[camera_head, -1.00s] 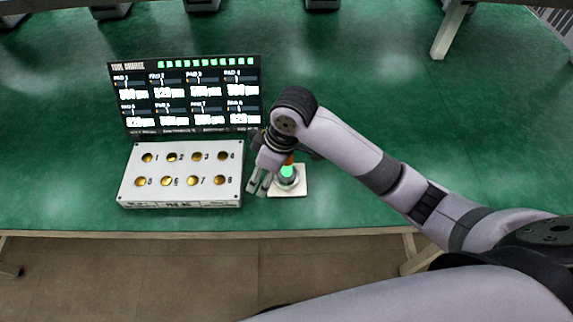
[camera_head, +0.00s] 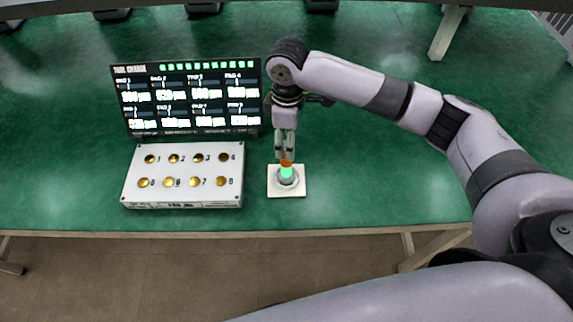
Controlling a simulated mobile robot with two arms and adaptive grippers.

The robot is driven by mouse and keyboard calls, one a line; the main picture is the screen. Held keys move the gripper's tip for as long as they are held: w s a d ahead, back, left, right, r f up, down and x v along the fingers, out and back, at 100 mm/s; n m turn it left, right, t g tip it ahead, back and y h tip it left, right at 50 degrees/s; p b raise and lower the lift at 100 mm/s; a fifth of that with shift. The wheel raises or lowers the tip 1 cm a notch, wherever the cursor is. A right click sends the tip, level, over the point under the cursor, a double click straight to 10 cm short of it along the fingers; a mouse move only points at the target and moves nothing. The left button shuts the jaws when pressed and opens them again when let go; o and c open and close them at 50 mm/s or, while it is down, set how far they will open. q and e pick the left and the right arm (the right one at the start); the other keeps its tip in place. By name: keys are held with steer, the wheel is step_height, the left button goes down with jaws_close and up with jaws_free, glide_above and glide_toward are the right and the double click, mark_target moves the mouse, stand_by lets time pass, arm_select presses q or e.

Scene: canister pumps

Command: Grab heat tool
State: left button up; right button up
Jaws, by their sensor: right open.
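A small tool (camera_head: 287,174) with a glowing green body and an orange top stands in a round grey holder on a square white pad (camera_head: 296,191). I take it for the heat tool, though it shows no label. My right gripper (camera_head: 285,157) is open and points down at the tool's orange top, just behind or above it. I cannot tell whether the fingers touch the tool or surround its top. My left gripper is out of view.
A white box (camera_head: 231,195) with several numbered brass pads stands left of the tool. A dark display (camera_head: 190,129) stands behind that box, left of my gripper. The green table (camera_head: 380,190) is clear to the right, and its front edge is close to the pad.

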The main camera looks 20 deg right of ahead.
mark_target(286, 164)
step_height(286, 164, down, 4)
steer(key=shift+r, duration=0.2)
step_height(286, 164, down, 5)
steer(key=shift+a+r+p, duration=0.1)
steer(key=shift+r+p, duration=0.1)
steer(key=shift+p, duration=0.9)
steer(key=shift+w+f, duration=0.1)
steer(key=shift+f, duration=0.35)
jaws_close()
steer(key=shift+r, duration=0.1)
